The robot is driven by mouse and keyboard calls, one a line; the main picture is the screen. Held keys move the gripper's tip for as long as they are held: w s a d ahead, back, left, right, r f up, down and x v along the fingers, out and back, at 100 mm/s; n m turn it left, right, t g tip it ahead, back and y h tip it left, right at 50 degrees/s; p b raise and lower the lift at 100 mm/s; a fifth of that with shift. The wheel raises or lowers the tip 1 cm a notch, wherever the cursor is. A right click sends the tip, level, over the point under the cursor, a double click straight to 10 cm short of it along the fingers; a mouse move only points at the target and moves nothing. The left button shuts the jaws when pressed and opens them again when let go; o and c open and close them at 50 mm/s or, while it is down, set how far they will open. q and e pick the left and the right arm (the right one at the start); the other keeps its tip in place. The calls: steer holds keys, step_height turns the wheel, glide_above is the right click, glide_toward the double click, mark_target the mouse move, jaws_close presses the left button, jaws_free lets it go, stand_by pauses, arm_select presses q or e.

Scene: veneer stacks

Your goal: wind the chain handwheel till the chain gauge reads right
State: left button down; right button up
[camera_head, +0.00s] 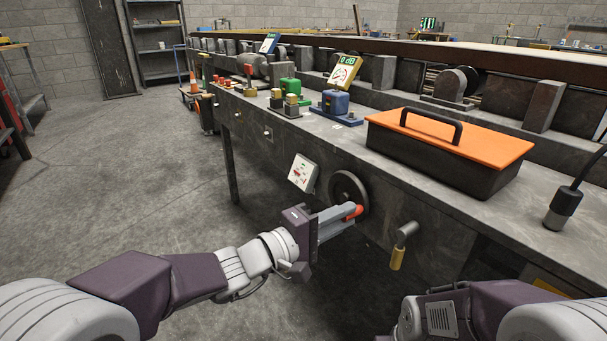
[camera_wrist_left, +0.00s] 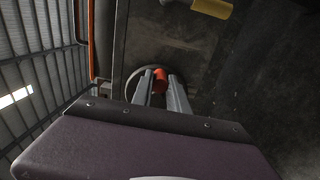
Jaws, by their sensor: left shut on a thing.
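The chain handwheel (camera_head: 341,181) is a dark wheel on the front face of the bench, and part of its rim shows in the left wrist view (camera_wrist_left: 131,87). Its red crank knob (camera_head: 353,211) sits between the fingertips of my left gripper (camera_head: 340,217); the knob also shows red between the fingers in the left wrist view (camera_wrist_left: 160,82). My left gripper is shut on the knob. A white gauge plate (camera_head: 302,173) with small red marks is tilted beside the wheel; its reading is too small to tell. My right gripper is out of view; only part of my right arm shows at bottom right.
A crank with a brass-coloured handle (camera_head: 397,258) sticks out of the bench front, right of the wheel. On the bench stand a black box with an orange lid (camera_head: 455,139), a blue device (camera_head: 335,102) and a black lamp base (camera_head: 563,207). Floor at left is clear.

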arm_select(q)
steer(key=c, duration=1.3)
jaws_free()
steer(key=v, duration=0.7)
